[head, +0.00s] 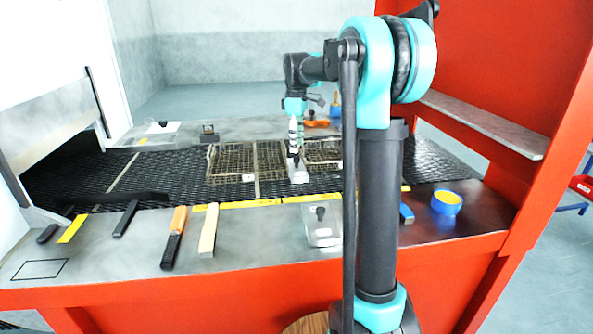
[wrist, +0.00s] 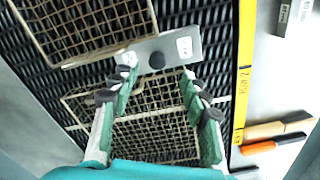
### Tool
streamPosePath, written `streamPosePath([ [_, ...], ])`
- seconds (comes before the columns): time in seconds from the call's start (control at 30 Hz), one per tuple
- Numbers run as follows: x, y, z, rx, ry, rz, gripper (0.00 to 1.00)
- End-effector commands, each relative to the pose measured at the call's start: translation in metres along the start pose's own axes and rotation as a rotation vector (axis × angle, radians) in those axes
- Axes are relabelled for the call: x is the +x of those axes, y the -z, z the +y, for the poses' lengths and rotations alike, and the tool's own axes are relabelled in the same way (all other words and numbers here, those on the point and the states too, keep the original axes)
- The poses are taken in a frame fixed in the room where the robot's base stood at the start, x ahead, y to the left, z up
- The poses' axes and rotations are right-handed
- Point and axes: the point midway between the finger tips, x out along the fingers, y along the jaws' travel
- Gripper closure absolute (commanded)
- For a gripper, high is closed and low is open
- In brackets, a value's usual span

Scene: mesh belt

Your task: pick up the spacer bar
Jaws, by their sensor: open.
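What looks like the spacer bar, a flat grey metal bar with a black knob and a white label, shows in the wrist view (wrist: 182,50). It lies across the gap between two wire baskets on the mesh belt. In the head view its pale end (head: 299,175) shows just below my gripper (head: 294,158). In the wrist view my gripper (wrist: 158,73) is open and empty, one finger on each side of the knob's line. The tips appear near the bar's lower edge; I cannot tell whether they touch it. In the head view the gripper hides the knob.
Wire baskets (head: 232,163) lie on the black belt (head: 90,176). My arm hides part of the ledge.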

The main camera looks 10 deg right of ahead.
Motion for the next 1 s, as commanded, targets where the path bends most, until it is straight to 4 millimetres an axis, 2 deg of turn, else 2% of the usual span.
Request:
streamPosePath([
  [0.1, 0.013, 0.0, 0.0, 0.0, 0.0, 0.0, 0.54],
  [0.27, 0.021, 0.0, 0.001, 0.0, 0.0, 0.0, 0.54],
  [0.6, 0.064, 0.003, 0.005, 0.0, 0.0, 0.0, 0.54],
  [0.9, 0.07, 0.003, 0.005, 0.0, 0.0, 0.0, 0.54],
  [0.93, 0.07, 0.003, 0.005, 0.0, 0.0, 0.0, 0.55],
  [1.0, 0.07, 0.003, 0.005, 0.0, 0.0, 0.0, 0.64],
])
